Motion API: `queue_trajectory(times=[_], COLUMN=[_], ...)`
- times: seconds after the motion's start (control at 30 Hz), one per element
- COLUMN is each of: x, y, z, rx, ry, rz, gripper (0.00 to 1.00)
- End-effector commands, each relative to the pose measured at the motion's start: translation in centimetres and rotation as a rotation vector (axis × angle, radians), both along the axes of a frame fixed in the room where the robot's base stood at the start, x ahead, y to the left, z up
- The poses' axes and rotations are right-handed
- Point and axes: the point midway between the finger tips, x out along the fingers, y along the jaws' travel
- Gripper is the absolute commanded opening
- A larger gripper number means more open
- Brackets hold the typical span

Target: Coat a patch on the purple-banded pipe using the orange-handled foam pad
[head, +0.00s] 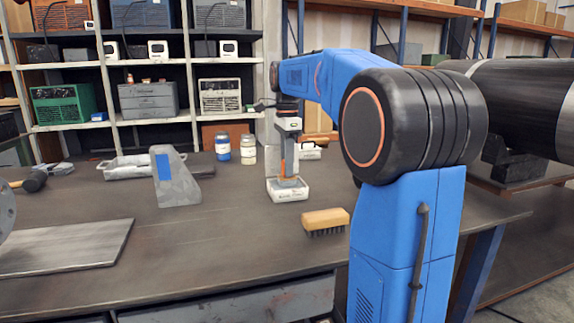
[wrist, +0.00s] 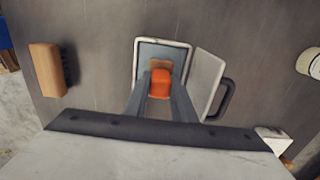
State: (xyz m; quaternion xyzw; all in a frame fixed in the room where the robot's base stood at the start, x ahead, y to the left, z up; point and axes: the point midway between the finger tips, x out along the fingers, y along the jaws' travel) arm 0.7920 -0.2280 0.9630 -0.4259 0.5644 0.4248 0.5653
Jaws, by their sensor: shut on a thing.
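My gripper (head: 287,166) points down over a small white tray (head: 288,194) on the bench. It is shut on the orange handle of the foam pad (wrist: 160,83). In the wrist view, both grey fingers flank the handle. Behind it lies the tray (wrist: 137,62), with a white rim and blue-grey inside. The pad's underside is hidden, so I cannot tell whether it touches the tray's contents. A large dark metal pipe (head: 525,95) lies on a support at the right of the head view, partly behind my arm. No purple band shows on its visible part.
A wooden brush (head: 325,221) lies in front of the tray. A grey angled block (head: 174,178), blue-labelled jar (head: 222,147) and second jar (head: 248,150) stand left. A pale slab (wrist: 208,75) with a dark loop handle sits right beside the tray. Bench front-centre is clear.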

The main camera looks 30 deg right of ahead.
Motion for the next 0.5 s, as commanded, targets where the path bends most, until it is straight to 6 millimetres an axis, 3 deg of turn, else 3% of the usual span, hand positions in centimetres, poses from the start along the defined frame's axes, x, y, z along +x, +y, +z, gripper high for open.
queue_trajectory(times=[0.3, 0.5], x=[0.0, 0.0], y=[0.0, 0.0], z=[-0.1, 0.9], rx=[0.001, 0.001], ry=[0.004, 0.003], rz=[0.000, 0.000], gripper=[0.05, 0.05])
